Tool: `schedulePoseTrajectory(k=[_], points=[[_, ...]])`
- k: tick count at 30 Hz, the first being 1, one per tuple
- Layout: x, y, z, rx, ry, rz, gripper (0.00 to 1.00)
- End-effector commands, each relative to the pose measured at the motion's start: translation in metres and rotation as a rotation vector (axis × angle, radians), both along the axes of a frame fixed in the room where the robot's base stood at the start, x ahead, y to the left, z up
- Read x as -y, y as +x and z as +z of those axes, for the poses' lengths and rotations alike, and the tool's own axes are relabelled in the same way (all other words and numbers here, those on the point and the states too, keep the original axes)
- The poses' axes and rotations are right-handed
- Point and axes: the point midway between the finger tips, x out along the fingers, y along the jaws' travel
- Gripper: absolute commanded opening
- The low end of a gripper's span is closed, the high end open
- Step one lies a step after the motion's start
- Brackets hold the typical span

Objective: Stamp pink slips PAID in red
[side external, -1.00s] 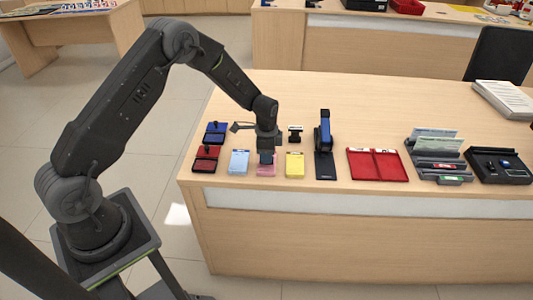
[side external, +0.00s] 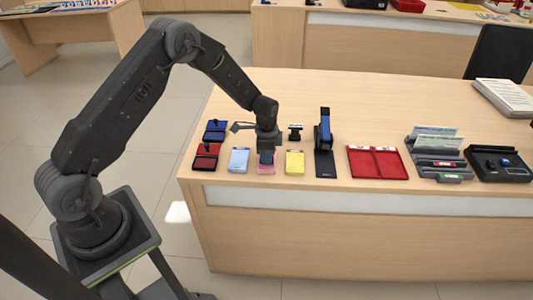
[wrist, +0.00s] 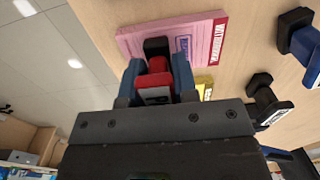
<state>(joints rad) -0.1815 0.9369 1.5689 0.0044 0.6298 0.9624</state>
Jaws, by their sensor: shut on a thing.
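The pink slip pad (side external: 267,170) lies near the front edge of the counter, between a light blue pad and a yellow pad. In the wrist view the pink slip (wrist: 203,30) shows a dark red band reading "WITHDRAWAL" and a small purple marking. My gripper (side external: 266,157) is over the pink pad, pointing down. Its blue fingers (wrist: 157,80) are shut on a stamp with a red body (wrist: 158,66) and a black part. The stamp is at or just above the slip; contact cannot be told. A red ink pad (side external: 205,165) lies at the left.
A blue ink pad (side external: 215,137) lies behind the red one. The light blue pad (side external: 239,160) and yellow pad (side external: 294,163) flank the pink one closely. A black stamp (side external: 295,132), an upright blue device (side external: 324,135) and a red tray (side external: 377,174) stand rightward.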

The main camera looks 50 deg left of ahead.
Motion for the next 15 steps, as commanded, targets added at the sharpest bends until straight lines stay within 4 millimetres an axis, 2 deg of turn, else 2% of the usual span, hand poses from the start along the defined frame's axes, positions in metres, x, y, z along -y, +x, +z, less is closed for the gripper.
schedulePoseTrajectory(k=[7, 15], points=[[0.000, 0.000, 0.001, 0.000, 0.000, 0.000, 0.12], [0.000, 0.001, 0.021, 0.002, 0.001, 0.000, 0.12]])
